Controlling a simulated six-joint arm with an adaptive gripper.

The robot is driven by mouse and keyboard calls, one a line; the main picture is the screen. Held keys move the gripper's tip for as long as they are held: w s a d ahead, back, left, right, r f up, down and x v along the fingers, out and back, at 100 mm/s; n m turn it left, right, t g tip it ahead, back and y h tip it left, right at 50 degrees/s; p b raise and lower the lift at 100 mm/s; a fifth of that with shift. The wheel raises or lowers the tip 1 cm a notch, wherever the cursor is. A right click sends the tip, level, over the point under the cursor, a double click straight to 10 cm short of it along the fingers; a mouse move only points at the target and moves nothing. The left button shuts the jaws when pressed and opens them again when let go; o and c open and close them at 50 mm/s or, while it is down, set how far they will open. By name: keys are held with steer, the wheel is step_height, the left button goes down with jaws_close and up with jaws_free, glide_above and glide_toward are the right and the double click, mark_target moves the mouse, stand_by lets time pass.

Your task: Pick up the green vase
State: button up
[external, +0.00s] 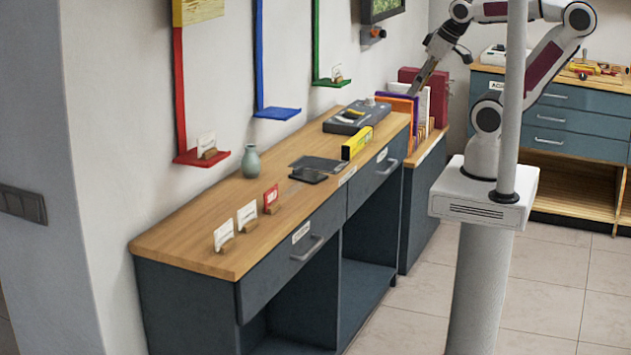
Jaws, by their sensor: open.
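The green vase (251,161) is small, pale grey-green and narrow-necked. It stands upright on the wooden top of the long counter (190,235), near the wall. My gripper (414,92) is at the upper right, above the far end of the counter by the upright folders. It points down and to the left, open, and is well apart from the vase. The fingertips are small and dark in this view, and nothing shows between them.
Card holders (247,216) stand along the counter's front left. A dark tray (310,170), a yellow level (357,143) and a grey device (356,117) lie between vase and gripper. A red wall shelf (202,158) overhangs left of the vase. Folders (437,97) stand beyond.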

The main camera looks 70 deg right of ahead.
steer(key=shift+w, duration=0.1)
steer(key=w+a+f+t, duration=0.2)
steer(key=w, duration=0.8)
steer(key=w+a+f+n+t+y, duration=0.1)
steer(key=w+f+t, duration=0.1)
steer(key=w, duration=0.9)
steer(key=w+a+f+t, duration=0.1)
steer(key=w+a+f, duration=0.1)
steer(key=w, duration=0.8)
steer(key=w+a+f+t, duration=0.3)
steer(key=w+f, duration=0.3)
steer(key=w, duration=0.1)
steer(key=n+t+y, duration=0.1)
steer(key=t+y, duration=0.1)
glide_toward(251, 161)
steer(key=shift+w+d+r, duration=0.4)
steer(key=shift+w+r, duration=0.25)
steer(key=shift+w, duration=0.2)
steer(key=shift+w+d+r, duration=0.35)
steer(key=shift+w+r, duration=0.3)
steer(key=shift+w, duration=0.2)
steer(key=shift+x, duration=1.25)
steer(key=shift+w, duration=0.1)
